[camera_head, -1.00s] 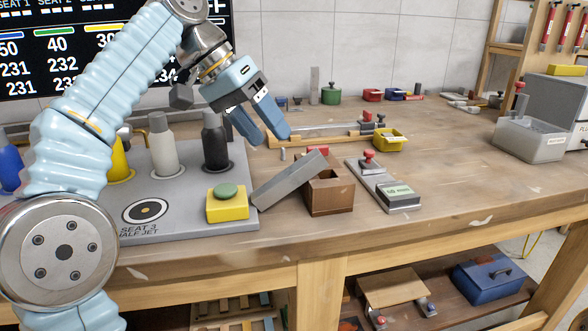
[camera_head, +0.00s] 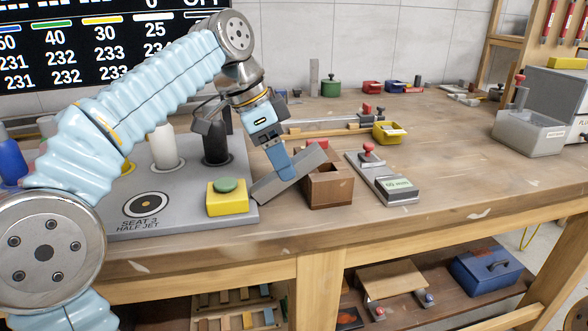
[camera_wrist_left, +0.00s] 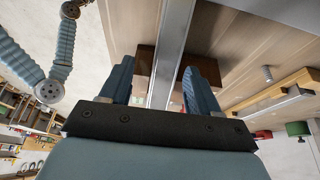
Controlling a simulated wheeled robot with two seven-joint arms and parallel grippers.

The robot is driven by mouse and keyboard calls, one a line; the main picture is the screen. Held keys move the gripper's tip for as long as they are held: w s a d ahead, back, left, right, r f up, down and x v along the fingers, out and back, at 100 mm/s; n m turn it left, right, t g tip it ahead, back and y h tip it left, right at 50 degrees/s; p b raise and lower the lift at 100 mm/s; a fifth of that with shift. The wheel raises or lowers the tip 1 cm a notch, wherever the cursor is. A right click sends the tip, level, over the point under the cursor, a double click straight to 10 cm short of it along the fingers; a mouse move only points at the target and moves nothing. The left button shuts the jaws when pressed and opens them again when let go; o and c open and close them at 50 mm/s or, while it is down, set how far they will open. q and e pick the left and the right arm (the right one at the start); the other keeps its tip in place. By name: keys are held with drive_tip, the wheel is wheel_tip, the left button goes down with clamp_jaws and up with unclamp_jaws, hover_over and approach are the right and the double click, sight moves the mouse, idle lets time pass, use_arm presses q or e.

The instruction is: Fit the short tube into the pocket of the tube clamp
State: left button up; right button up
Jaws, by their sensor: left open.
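A long grey square-edged piece (camera_head: 290,178), which looks like the short tube, leans with its upper end on a brown open-topped block (camera_head: 330,190); its lower end is on the left. My left gripper (camera_head: 281,165) is open over it. In the left wrist view the grey piece (camera_wrist_left: 172,40) runs between the two fingers (camera_wrist_left: 155,75), with gaps visible beside it. The brown block also shows behind it (camera_wrist_left: 146,62). I cannot tell for certain which fixture is the tube clamp; the brown block has a dark opening. My right gripper is not in view.
A yellow box with a green button (camera_head: 227,197) stands close left of the grey piece. A plate with a red knob and a 60 mm label (camera_head: 383,180) lies to the right. A yellow bin (camera_head: 389,133) stands behind. The right-hand tabletop is mostly clear.

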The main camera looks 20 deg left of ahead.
use_arm(q)
drive_tip(key=x, duration=0.5)
drive_tip(key=shift+w, duration=0.4)
clamp_jaws()
drive_tip(key=shift+r, duration=0.55)
drive_tip(key=s+d+r, duration=0.5)
drive_tip(key=s+r, duration=0.7)
drive_tip(key=s, duration=0.1)
drive_tip(key=shift+d, duration=0.2)
